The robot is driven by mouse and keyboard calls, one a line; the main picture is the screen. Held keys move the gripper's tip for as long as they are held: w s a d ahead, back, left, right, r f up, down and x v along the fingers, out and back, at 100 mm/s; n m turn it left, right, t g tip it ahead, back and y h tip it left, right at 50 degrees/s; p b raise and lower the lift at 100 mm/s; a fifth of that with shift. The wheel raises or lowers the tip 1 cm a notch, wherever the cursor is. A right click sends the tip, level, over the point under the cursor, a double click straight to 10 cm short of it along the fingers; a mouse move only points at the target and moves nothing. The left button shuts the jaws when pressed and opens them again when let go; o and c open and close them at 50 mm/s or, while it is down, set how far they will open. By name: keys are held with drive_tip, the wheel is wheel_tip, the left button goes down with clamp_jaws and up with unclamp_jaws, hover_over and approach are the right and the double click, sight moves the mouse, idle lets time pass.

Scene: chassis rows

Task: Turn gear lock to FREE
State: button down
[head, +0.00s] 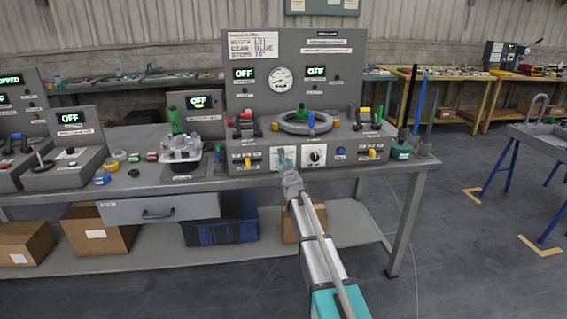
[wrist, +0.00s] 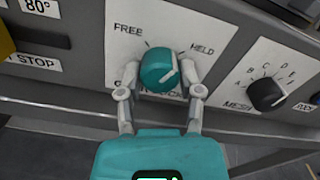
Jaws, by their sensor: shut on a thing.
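The gear lock is a teal round knob (wrist: 158,70) on a white plate (wrist: 128,48) marked FREE at upper left and HELD at upper right. Its light pointer mark sits at the knob's right side, toward HELD. My gripper (wrist: 160,76) is shut on the knob, one finger on its left side and one on its right. The fingers partly cover the lettering under the knob. In the head view my gripper (head: 286,165) is at the front panel of the bench, where the knob is mostly hidden.
To the right is a black MESH knob (wrist: 267,94) with letters around it, also visible in the head view (head: 315,155). A yellow part (wrist: 5,42) is at the left edge. The bench's drawer (head: 160,208) and lower shelf are below.

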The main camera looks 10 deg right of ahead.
drive_tip(key=n, duration=1.4)
idle(0.4)
drive_tip(key=shift+c, duration=1.3)
unclamp_jaws()
drive_tip(key=shift+s, duration=0.1)
drive_tip(key=s, duration=1.1)
drive_tip(key=shift+s, duration=0.4)
